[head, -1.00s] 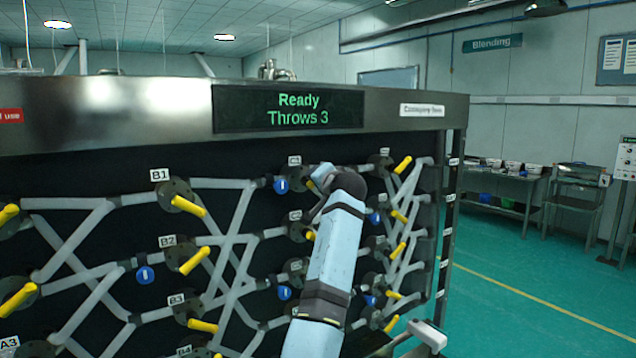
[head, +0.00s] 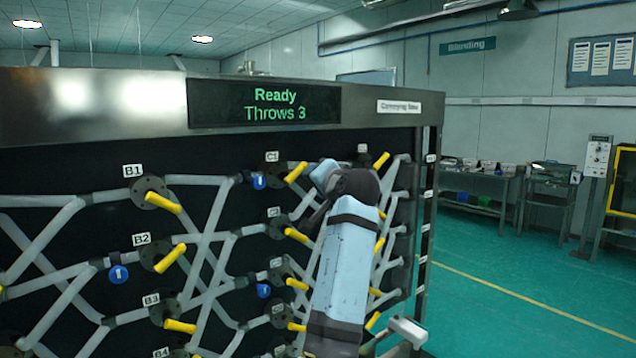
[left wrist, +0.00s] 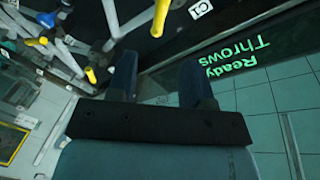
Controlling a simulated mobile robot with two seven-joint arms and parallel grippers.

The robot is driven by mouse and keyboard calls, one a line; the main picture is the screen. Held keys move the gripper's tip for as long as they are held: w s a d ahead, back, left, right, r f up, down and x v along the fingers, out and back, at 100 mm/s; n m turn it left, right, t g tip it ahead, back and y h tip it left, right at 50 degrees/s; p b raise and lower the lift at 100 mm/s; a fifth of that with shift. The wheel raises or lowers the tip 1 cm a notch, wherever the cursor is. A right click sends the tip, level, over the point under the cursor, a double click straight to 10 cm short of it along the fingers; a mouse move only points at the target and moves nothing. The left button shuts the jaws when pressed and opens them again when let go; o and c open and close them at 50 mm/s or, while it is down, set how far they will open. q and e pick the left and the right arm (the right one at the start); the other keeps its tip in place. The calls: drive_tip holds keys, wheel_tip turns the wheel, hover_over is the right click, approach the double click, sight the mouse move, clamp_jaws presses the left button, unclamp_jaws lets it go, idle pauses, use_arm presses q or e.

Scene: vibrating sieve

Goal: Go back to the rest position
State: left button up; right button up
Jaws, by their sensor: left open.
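My left arm reaches up from the bottom centre in the head view, in front of the dark valve panel (head: 85,160). My left gripper shows in the left wrist view (left wrist: 160,62), with its two dark fingers apart and nothing between them. The yellow C1 handle (head: 296,171) stands clear to the left of my wrist in the head view; a yellow handle by the C1 label also shows beyond the fingers in the left wrist view (left wrist: 160,17). In the head view my left fingertips are hard to make out. My right gripper is not in view.
Grey pipes and several yellow handles, such as B1 (head: 163,202) and B2 (head: 170,258), cover the panel. The display (head: 265,104) reads "Ready Throws 3". Open green floor (head: 500,300) lies right of the panel, with work tables (head: 475,185) at the back.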

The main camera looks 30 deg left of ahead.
use_arm(q)
drive_tip(key=shift+f, duration=0.1)
drive_tip(key=s+d+f+m+t+h+p, duration=0.1)
drive_tip(key=s+d+f+m+h+p, duration=0.15)
drive_tip(key=f, duration=0.85)
drive_tip(key=s+d+f+m+t+h+p, duration=0.1)
drive_tip(key=s+d+f+t+h, duration=0.15)
drive_tip(key=f, duration=0.85)
drive_tip(key=s+d+f+m+h+p, duration=0.15)
drive_tip(key=f+h, duration=0.25)
drive_tip(key=f, duration=0.7)
drive_tip(key=s+d+f+h+p, duration=0.2)
drive_tip(key=s+d+f+h, duration=0.3)
drive_tip(key=s+f, duration=0.65)
drive_tip(key=s+d+f+h, duration=0.1)
drive_tip(key=s+d+f, duration=0.1)
drive_tip(key=s, duration=0.5)
drive_tip(key=s+d+f+n+g+h+p, duration=0.1)
drive_tip(key=s+d+f, duration=0.1)
drive_tip(key=s, duration=0.6)
drive_tip(key=s+d+f+g+h+p, duration=0.1)
drive_tip(key=s+d+f, duration=0.2)
drive_tip(key=s, duration=0.4)
drive_tip(key=shift+s+n, duration=0.15)
drive_tip(key=shift+n, duration=0.15)
